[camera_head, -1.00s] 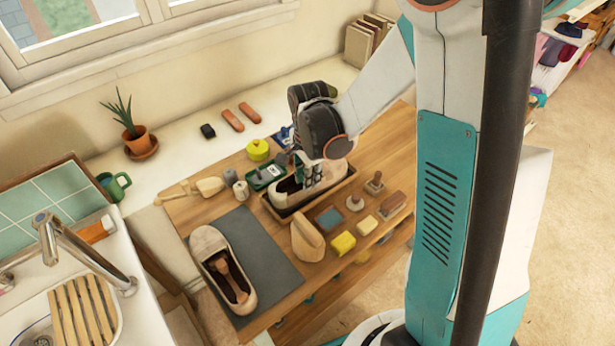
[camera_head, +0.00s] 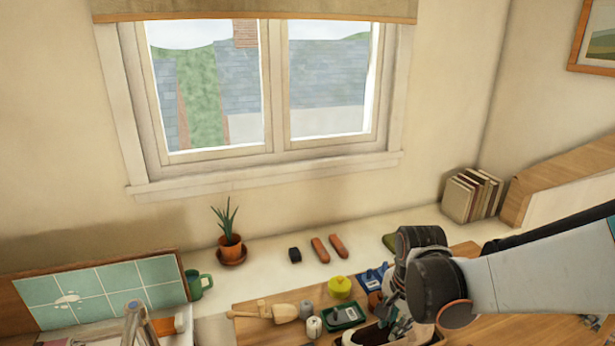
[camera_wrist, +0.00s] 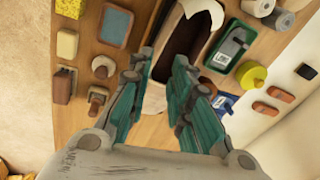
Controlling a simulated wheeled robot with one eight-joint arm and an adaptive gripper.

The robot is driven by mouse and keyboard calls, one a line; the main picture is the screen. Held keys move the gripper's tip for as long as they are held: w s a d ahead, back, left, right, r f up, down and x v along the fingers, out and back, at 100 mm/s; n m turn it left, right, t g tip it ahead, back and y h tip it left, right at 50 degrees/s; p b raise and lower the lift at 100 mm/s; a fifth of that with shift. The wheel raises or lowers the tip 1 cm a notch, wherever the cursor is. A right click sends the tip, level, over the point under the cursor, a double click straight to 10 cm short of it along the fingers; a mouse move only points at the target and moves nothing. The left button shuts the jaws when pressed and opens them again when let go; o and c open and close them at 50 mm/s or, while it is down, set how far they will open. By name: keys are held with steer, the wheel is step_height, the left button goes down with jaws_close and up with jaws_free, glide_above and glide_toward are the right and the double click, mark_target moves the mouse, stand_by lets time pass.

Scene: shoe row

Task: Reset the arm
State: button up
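My gripper (camera_wrist: 160,68) is open, its two teal fingers apart with nothing held between them. In the head view my gripper (camera_head: 398,322) is at the bottom edge, over the workbench (camera_head: 275,302), partly covered by my wrist. Only a small part of the shoe shows there. I cannot tell the exact height of the fingers above it.
Near the gripper are a green tin (camera_head: 342,316), a yellow round tin (camera_head: 340,286), a blue item (camera_head: 373,277) and a wooden tool (camera_head: 275,312). Brushes and a yellow sponge (camera_wrist: 67,43) lie on the other side. Books (camera_head: 470,195) and a potted plant (camera_head: 230,245) stand near the wall.

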steer(key=s+r+n+t, duration=0.5)
steer(key=s+r+n, duration=0.7)
steer(key=s+r, duration=0.1)
steer(key=shift+r+t, duration=0.2)
steer(key=shift+t, duration=0.1)
